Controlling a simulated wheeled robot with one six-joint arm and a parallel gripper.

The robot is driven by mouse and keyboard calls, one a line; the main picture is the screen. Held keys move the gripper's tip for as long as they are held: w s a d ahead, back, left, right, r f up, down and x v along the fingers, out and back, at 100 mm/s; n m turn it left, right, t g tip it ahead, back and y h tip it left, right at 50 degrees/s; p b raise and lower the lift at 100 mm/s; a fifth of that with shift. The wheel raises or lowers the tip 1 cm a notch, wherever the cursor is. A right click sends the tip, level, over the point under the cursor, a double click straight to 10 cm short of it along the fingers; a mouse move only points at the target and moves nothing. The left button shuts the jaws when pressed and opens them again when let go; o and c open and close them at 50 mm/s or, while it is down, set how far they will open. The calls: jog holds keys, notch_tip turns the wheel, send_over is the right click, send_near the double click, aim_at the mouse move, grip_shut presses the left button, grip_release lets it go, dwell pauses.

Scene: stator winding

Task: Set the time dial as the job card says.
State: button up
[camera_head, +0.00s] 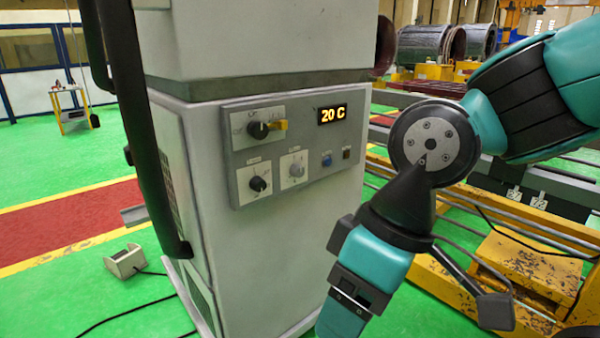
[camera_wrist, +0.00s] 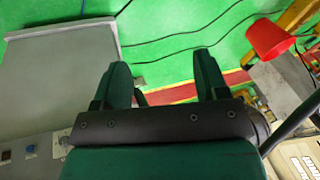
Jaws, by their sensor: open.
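The control panel (camera_head: 290,145) is on the front of a pale cabinet. Its lower row holds a black dial (camera_head: 258,184) and a pale grey dial (camera_head: 296,170); their labels are too small to read, so I cannot tell which is the time dial. The display (camera_head: 332,114) reads 20 C. My gripper (camera_wrist: 161,65) is open and empty in the wrist view, pointing away from the panel over the floor. Its fingers are out of the head view. No job card is recognisable.
A blue button (camera_head: 327,160) and a small dark switch (camera_head: 346,153) sit right of the dials. A black vertical bar (camera_head: 140,120) stands at the cabinet's left corner. Cables cross the green floor. A red bucket (camera_wrist: 270,38) and yellow framing (camera_head: 535,270) are to the right.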

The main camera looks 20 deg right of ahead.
jog(key=shift+w, duration=0.1)
jog(key=w+a+f+n+t+y, duration=0.1)
jog(key=w+a+n+t+y, duration=0.2)
jog(key=w, duration=1)
jog(key=n+t+h+b, duration=0.1)
jog(key=n+t, duration=0.1)
jog(key=t, duration=1.2)
send_near(301, 172)
jog(key=p+x, duration=0.6)
jog(key=x, duration=0.3)
jog(key=shift+a, duration=0.1)
jog(key=c, duration=0.9)
